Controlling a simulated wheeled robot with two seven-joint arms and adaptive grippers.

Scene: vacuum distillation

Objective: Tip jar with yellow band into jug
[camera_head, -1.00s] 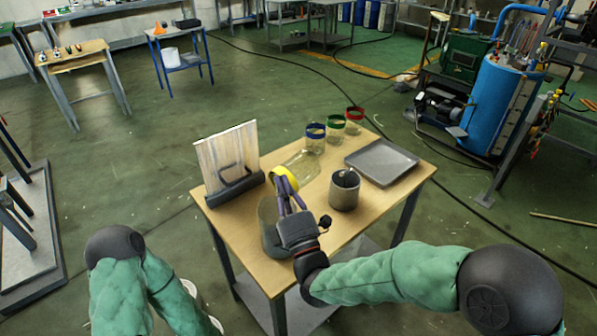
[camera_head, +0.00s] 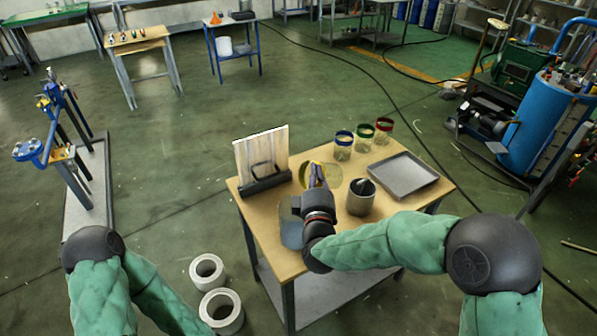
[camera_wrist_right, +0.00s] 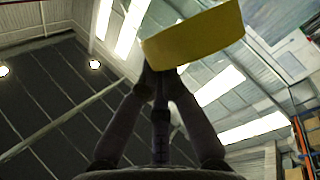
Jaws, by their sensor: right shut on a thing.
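The jar with yellow band (camera_head: 331,177) is clear glass and tilted well over above the table. Its yellow band (camera_head: 307,176) is toward the left; the band fills the top of the right wrist view (camera_wrist_right: 195,32). My right gripper (camera_head: 317,176) is shut on this jar, and its fingers meet at the band in the wrist view. The jug (camera_head: 290,229), a grey, see-through vessel, stands near the table's front left edge. My right gripper and wrist partly hide it. I cannot tell any contents. My left arm shows at lower left, but its gripper is out of view.
On the wooden table (camera_head: 262,225), an upright board (camera_head: 262,152) stands at left. Jars with blue (camera_head: 344,138), green (camera_head: 365,131) and red (camera_head: 385,125) bands stand behind. A grey cup (camera_head: 360,202) and a tray (camera_head: 402,174) are at right.

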